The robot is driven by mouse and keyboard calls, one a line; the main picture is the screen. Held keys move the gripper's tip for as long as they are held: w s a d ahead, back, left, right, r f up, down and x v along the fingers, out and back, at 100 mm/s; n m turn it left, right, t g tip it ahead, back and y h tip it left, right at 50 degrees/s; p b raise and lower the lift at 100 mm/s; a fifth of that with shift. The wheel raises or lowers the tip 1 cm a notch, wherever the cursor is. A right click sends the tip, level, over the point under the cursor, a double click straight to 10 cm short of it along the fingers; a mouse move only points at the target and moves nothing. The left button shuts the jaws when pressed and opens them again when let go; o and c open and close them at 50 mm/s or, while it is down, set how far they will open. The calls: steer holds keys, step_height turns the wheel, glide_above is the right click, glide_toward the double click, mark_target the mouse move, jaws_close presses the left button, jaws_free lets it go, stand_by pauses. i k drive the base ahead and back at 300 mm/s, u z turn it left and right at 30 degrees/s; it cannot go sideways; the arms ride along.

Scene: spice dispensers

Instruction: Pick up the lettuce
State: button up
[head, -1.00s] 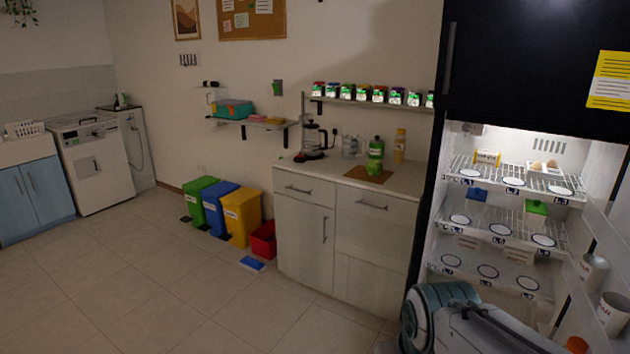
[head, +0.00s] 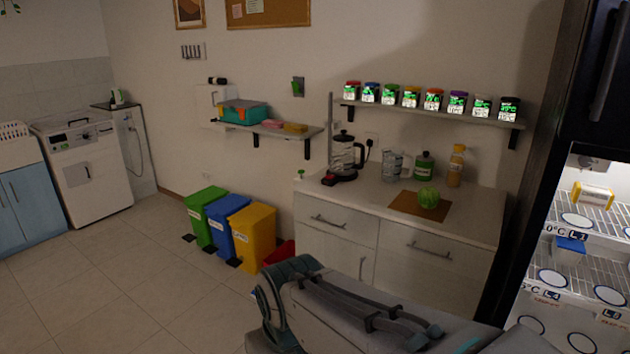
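The lettuce (head: 429,197) is a round, light green head. It rests on a brown board (head: 405,206) on the counter, in front of a green-labelled bottle. My arm's links cross the bottom of the head view, from lower middle to lower right. My gripper is not in view, so I cannot see where it is relative to the lettuce.
The counter (head: 480,212) also holds a coffee press (head: 346,155), glass mugs (head: 393,165), a dark green bottle (head: 424,166) and a yellow bottle (head: 456,165). A shelf of spice dispensers (head: 409,97) hangs above. An open fridge (head: 585,240) stands right. Bins (head: 253,232) stand left.

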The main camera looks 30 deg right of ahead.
mark_target(428, 197)
steer(key=z, duration=0.1)
steer(key=i, duration=1.55)
steer(key=z, duration=1.1)
steer(key=i, duration=0.75)
steer(key=z, duration=1.25)
steer(key=i, duration=0.45)
steer(key=z, duration=0.35)
